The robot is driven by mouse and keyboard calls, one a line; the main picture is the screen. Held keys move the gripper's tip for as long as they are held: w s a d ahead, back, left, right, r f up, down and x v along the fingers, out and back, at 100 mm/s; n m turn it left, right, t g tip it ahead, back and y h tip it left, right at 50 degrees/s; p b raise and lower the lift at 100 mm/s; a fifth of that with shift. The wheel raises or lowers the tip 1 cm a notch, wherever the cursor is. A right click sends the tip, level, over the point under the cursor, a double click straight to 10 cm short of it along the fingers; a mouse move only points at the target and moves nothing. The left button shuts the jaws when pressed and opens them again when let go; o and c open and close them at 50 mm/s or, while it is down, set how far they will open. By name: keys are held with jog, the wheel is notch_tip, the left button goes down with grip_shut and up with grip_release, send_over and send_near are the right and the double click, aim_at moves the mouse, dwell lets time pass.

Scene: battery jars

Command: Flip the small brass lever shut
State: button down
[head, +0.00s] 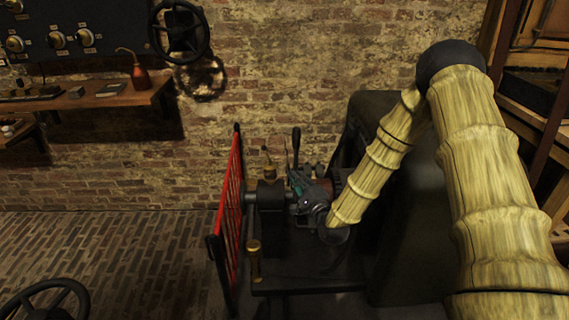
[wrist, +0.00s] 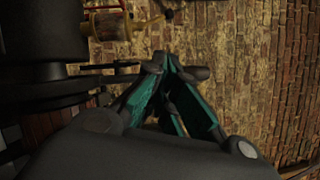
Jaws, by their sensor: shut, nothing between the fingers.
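A small brass fitting (head: 268,168) stands upright on a dark bearing block of the machine in the head view. It also shows at the top left of the wrist view as a brass and amber cup (wrist: 108,24) lying sideways in the picture. A thin piece at its tip (wrist: 164,16) may be the small lever; I cannot tell how it is set. My gripper (head: 296,182) is just right of the fitting in the head view, apart from it. In the wrist view my gripper's teal-padded fingers (wrist: 168,62) come together at the tips, shut and empty.
A red lattice guard (head: 229,205) stands left of the machine. A dark upright handle (head: 295,147) rises behind my gripper. A brass-topped post (head: 254,260) is at the front.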

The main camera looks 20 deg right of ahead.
jog(key=w+a+r+b, duration=0.1)
jog(key=w+a, duration=0.3)
jog(key=w, duration=0.8)
jog(key=shift+r, duration=0.7)
